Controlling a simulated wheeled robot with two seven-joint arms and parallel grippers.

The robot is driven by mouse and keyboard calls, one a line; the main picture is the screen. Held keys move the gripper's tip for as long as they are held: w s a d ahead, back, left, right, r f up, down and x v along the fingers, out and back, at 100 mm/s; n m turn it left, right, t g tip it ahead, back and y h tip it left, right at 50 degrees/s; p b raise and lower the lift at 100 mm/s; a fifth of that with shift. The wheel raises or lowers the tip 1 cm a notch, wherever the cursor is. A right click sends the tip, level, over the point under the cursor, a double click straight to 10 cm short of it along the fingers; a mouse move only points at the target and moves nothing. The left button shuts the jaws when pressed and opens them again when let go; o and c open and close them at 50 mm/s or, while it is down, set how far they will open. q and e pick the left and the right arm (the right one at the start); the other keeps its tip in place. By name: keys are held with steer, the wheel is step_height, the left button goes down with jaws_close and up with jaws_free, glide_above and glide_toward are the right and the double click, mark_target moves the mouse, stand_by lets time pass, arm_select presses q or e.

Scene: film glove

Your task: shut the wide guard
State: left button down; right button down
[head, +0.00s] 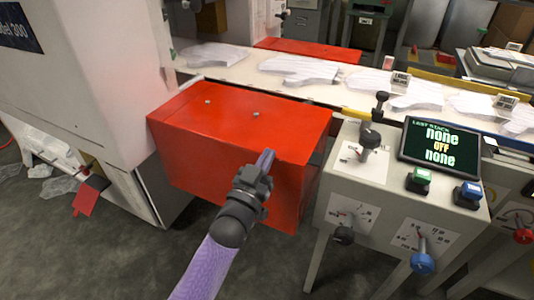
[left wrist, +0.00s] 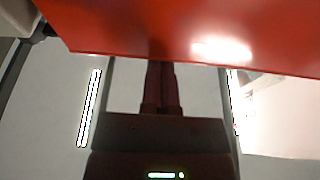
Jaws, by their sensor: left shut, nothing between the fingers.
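The wide guard appears to be the large red box-shaped cover (head: 240,120) beside the conveyor, between the white machine and the control panel. Its top has two small studs, and its front face hangs down. My left gripper (head: 266,158) is shut and empty, its fingertips in front of the red front face near the upper edge. The left wrist view shows the shut fingers (left wrist: 160,72) reaching up to the lower edge of a red panel (left wrist: 150,25). I cannot tell whether they touch it. My right gripper is not in view.
A control panel (head: 385,190) with knobs, buttons and a dark screen (head: 440,146) stands right of the guard. The conveyor (head: 240,64) behind carries flat glove-shaped pieces. Another red cover (head: 308,49) lies beyond it. A white machine (head: 75,80) stands left. Floor is free in front.

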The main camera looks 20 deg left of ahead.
arm_select(q)
steer(key=shift+f, duration=0.15)
